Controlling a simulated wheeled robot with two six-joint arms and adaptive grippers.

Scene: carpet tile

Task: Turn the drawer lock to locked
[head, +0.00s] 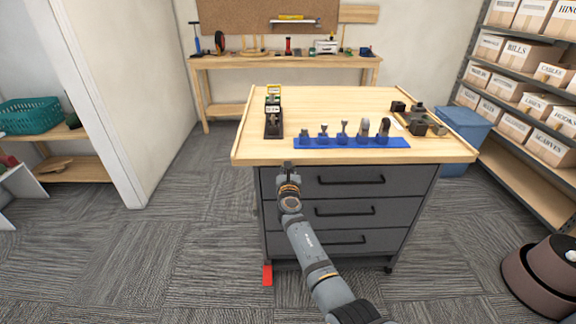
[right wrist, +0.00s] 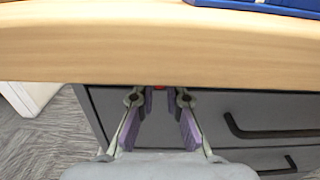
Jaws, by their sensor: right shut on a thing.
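The drawer cabinet (head: 405,185) is dark grey with three drawers under a pale wooden top. My right gripper (head: 288,168) is at the upper left of its front, just under the overhanging top edge. In the right wrist view its two fingers (right wrist: 158,98) stand on either side of a small red part (right wrist: 159,88), which looks like the drawer lock, and the gripper is shut on it. The fingers and the top's edge hide most of the lock, so its turn position cannot be told. My left gripper is not in view.
The wooden top (head: 340,105) overhangs the drawers closely above my right gripper. A blue tool holder (head: 352,143) lies near its front edge. The top drawer's black handle (head: 351,180) is to the right. Carpet left of the cabinet is clear.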

